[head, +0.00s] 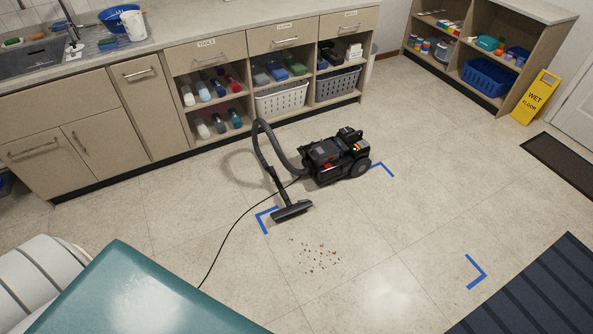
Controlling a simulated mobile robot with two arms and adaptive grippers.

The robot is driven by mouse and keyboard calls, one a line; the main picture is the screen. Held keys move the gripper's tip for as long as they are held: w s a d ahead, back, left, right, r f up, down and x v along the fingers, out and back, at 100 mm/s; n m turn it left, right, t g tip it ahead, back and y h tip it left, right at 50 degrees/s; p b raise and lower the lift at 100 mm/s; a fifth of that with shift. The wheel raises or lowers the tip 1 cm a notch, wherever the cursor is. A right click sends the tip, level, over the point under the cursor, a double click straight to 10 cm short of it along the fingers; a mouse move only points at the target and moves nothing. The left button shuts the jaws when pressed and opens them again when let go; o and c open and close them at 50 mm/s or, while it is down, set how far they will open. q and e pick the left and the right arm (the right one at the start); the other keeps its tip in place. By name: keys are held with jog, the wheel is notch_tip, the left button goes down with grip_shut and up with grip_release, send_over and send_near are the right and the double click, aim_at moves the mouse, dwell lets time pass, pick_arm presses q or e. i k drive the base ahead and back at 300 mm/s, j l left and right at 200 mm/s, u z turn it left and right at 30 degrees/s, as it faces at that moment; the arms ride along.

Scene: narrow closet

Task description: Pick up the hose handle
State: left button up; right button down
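A black vacuum cleaner (335,158) stands on the tiled floor in the middle of the head view. Its ribbed black hose (283,150) arches up and over to the left. The hose handle (259,140) appears to be the upper part of the upright wand, just below the arch; its exact limits are too small to tell. The wand leans down to a wide black floor head (291,211) resting on the floor. Nothing holds the handle. Neither of my grippers is in view.
Blue tape corners (476,273) mark the floor around scattered crumbs (316,256). A black cord (236,231) runs toward the lower left. A teal padded surface (140,295) fills the bottom left. Cabinets (100,128) line the back. A yellow sign (536,97) stands right. Floor right of the vacuum is clear.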

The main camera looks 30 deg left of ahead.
aim_at(271, 169)
jog(key=i+j+z, duration=0.1)
jog(key=j, duration=0.2)
jog(key=i+j, duration=0.2)
jog(key=j, duration=0.15)
jog(key=i+j+z, duration=0.15)
jog(key=j, duration=0.15)
jog(key=i+j, duration=0.15)
jog(key=j, duration=0.2)
jog(key=i+j+z, duration=0.15)
jog(key=j, duration=0.15)
jog(key=i+j+z, duration=0.1)
jog(key=j, duration=0.25)
